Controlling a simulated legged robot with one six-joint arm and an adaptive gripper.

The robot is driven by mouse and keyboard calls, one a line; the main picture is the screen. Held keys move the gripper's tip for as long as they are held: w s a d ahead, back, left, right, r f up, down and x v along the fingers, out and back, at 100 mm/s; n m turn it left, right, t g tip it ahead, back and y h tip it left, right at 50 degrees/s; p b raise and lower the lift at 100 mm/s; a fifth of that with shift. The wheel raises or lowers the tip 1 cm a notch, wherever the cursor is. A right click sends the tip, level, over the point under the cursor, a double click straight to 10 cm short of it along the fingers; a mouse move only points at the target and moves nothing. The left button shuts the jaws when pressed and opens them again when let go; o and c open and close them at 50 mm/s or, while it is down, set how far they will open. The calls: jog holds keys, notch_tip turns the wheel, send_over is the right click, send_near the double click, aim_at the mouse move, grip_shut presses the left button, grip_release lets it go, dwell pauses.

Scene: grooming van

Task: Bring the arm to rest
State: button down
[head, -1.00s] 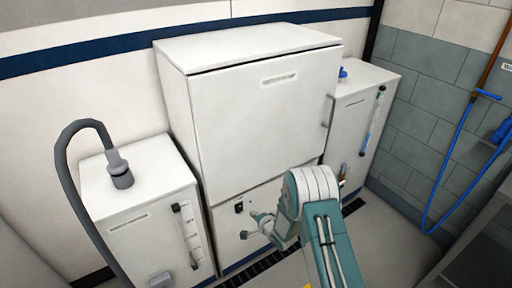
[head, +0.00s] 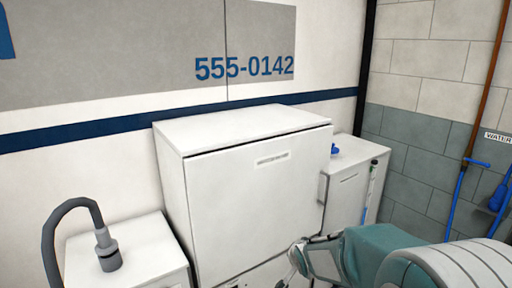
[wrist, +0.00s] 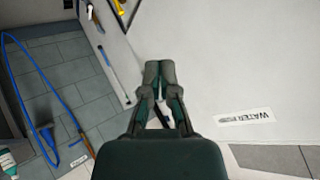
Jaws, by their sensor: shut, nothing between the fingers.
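My gripper (wrist: 159,72) shows in the wrist view with its two fingers together and nothing between them. In the head view my teal and white arm fills the lower right, and the gripper end is at the bottom edge, partly cut off, in front of the large white cabinet (head: 255,200). The arm is bent, with the gripper end toward the left of the picture.
A smaller white cabinet (head: 345,195) stands right of the large one. A low white unit (head: 145,247) with a grey hose (head: 62,215) stands at left. A blue hose (head: 457,200) hangs on the tiled wall at right; it also shows in the wrist view (wrist: 28,112).

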jog(key=s+d+r+n+g+h, duration=0.1)
jog(key=s+d+r, duration=0.1)
jog(key=s+r, duration=0.35)
jog(key=s+d+r+n+g, duration=0.1)
jog(key=s+d+r+n, duration=0.15)
jog(key=s, duration=0.55)
jog(key=s+r+n+g, duration=0.2)
jog(key=s, duration=1.5)
jog(key=shift+s+d+r+n, duration=0.15)
jog(key=shift+s+d+n, duration=0.05)
jog(key=shift+s+n, duration=0.15)
jog(key=shift+w+a, duration=0.1)
